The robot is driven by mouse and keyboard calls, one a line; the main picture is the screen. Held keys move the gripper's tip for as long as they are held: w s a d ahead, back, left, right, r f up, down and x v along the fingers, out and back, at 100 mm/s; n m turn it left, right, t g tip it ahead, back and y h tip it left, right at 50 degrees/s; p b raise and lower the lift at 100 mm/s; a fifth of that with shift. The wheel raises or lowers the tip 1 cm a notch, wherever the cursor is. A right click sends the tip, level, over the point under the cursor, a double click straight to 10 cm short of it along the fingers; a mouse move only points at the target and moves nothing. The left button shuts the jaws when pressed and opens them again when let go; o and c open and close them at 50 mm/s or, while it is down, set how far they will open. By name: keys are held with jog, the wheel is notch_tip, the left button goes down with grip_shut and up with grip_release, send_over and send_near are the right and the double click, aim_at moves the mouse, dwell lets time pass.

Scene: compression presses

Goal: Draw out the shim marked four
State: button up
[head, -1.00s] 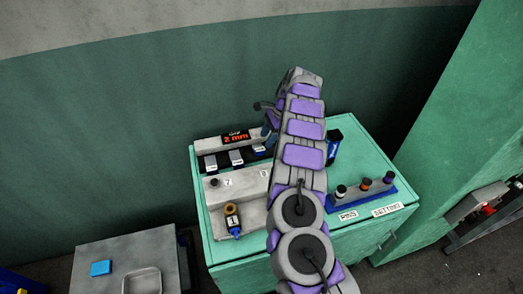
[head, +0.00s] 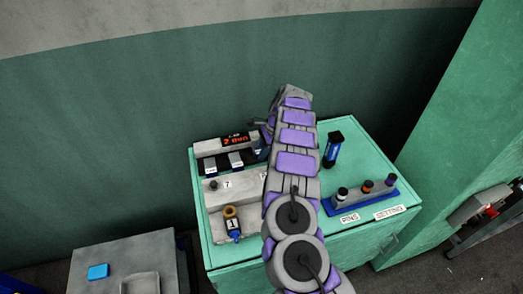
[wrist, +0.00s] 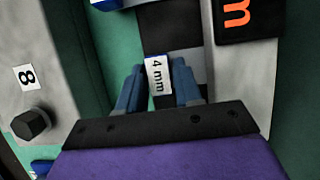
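The shim marked four (wrist: 158,76) shows its white "4 mm" label in the wrist view. The shim's lower part is hidden. In the head view my arm covers the shim and most of the gripper.
A dark-blue cylinder (head: 333,150) and a pin holder (head: 362,196) stand to the right on the green cabinet.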

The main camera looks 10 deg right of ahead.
grip_shut()
jog(key=shift+s, duration=0.1)
jog(key=shift+s+d+r+p, duration=0.1)
jog(key=shift+s+p, duration=0.35)
jog(key=shift+p, duration=0.1)
jog(key=shift+s+d+r+p, duration=0.1)
jog(key=shift+s+p, duration=0.35)
jog(key=shift+p, duration=0.05)
jog(key=shift+s+f+p, duration=0.1)
jog(key=shift+s+p, duration=0.55)
jog(key=shift+s, duration=0.3)
jog(key=shift+s+f, duration=0.2)
jog(key=shift+s, duration=0.05)
jog(key=shift+o, duration=1.9)
grip_release()
jog(key=shift+d, duration=0.1)
jog(key=shift+r, duration=0.1)
